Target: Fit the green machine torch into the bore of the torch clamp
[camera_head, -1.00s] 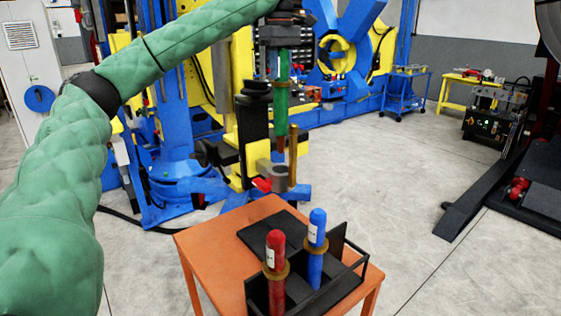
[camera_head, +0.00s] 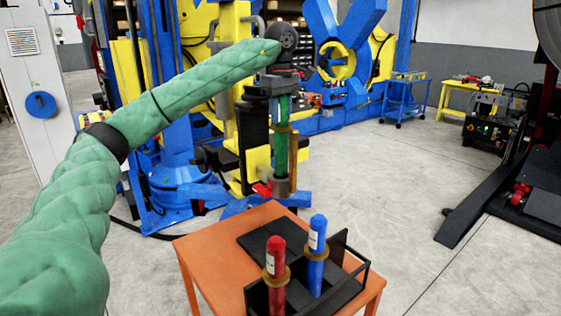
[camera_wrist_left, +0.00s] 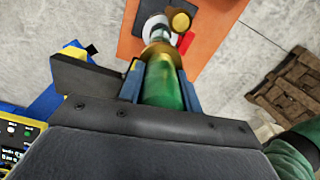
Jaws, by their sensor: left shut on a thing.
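The green machine torch (camera_head: 281,150) is upright in the head view, with a brass collar partway along it. My left gripper (camera_head: 281,116) is shut around its upper part. The grey torch clamp (camera_head: 280,187) is directly below, and the torch's lower end is hidden at its ring; it appears to have entered the bore, but the depth cannot be told. In the left wrist view, the torch (camera_wrist_left: 163,86) is between my blue fingers, and its brass collar covers part of the view toward the clamp. My right gripper is not in view.
An orange table (camera_head: 212,250) stands in front with a black rack (camera_head: 342,288) holding a red torch (camera_head: 276,258) and a blue torch (camera_head: 317,240). A brass post (camera_head: 293,165) rises beside the clamp. The blue and yellow positioner is behind.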

